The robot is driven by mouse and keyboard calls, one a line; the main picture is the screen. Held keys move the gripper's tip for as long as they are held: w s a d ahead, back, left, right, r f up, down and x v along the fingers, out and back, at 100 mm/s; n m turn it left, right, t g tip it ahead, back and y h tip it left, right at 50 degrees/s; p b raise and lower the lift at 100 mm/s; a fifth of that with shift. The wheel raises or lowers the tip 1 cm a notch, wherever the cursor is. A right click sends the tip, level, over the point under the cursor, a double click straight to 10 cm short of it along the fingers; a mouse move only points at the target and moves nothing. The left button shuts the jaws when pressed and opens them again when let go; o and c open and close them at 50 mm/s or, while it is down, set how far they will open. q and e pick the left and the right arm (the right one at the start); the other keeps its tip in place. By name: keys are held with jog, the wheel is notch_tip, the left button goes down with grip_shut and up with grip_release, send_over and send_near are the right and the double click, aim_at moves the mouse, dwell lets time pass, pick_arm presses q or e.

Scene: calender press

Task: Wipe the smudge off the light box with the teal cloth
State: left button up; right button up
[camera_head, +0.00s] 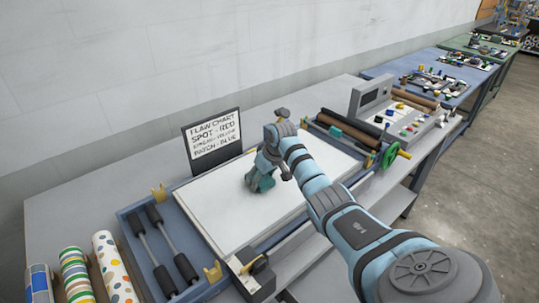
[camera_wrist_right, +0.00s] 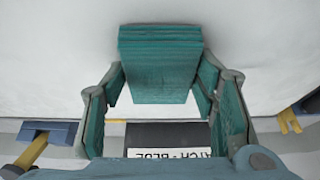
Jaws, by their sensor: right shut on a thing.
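My right gripper (camera_head: 264,168) is over the middle of the light box (camera_head: 222,208), a flat white panel in a blue-grey frame. It is shut on the teal cloth (camera_head: 261,184), which shows below the fingers at the white surface. In the right wrist view the cloth (camera_wrist_right: 160,62) is a thick, ribbed teal block between the fingertips of the gripper (camera_wrist_right: 162,88). I cannot tell for sure whether the cloth touches the panel. No smudge shows on the visible white; the cloth and arm hide part of it. My left gripper is not in view.
A flaw chart sign (camera_head: 212,138) stands at the panel's back edge. Dark rollers (camera_head: 159,245) lie left of it, patterned rolls (camera_head: 113,266) farther left. A control console (camera_head: 405,118) and green handwheel (camera_head: 389,157) are to the right. The white panel around the cloth is clear.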

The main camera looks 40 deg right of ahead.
aim_at(267, 175)
jog(key=shift+w+a+f, duration=0.15)
jog(key=shift+w+a, duration=0.05)
jog(key=shift+a, duration=0.3)
jog(key=shift+w+a, duration=0.1)
jog(key=shift+a, duration=0.3)
jog(key=shift+f+b, duration=0.3)
jog(key=shift+b, duration=0.1)
jog(key=shift+d+r, duration=0.25)
jog(key=shift+d, duration=0.35)
jog(key=shift+s+d+f+b, duration=0.15)
jog(key=shift+d+b, duration=0.1)
jog(key=shift+d, duration=0.35)
jog(key=shift+s+d+r+b, duration=0.1)
jog(key=shift+d+b, duration=0.1)
jog(key=shift+d, duration=0.65)
notch_tip(267, 175, up, 4)
jog(key=p, duration=0.3)
jog(key=shift+w+f, duration=0.1)
jog(key=shift+f, duration=0.1)
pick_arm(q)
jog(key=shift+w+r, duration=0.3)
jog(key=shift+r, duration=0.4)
pick_arm(e)
jog(key=shift+r, duration=2.35)
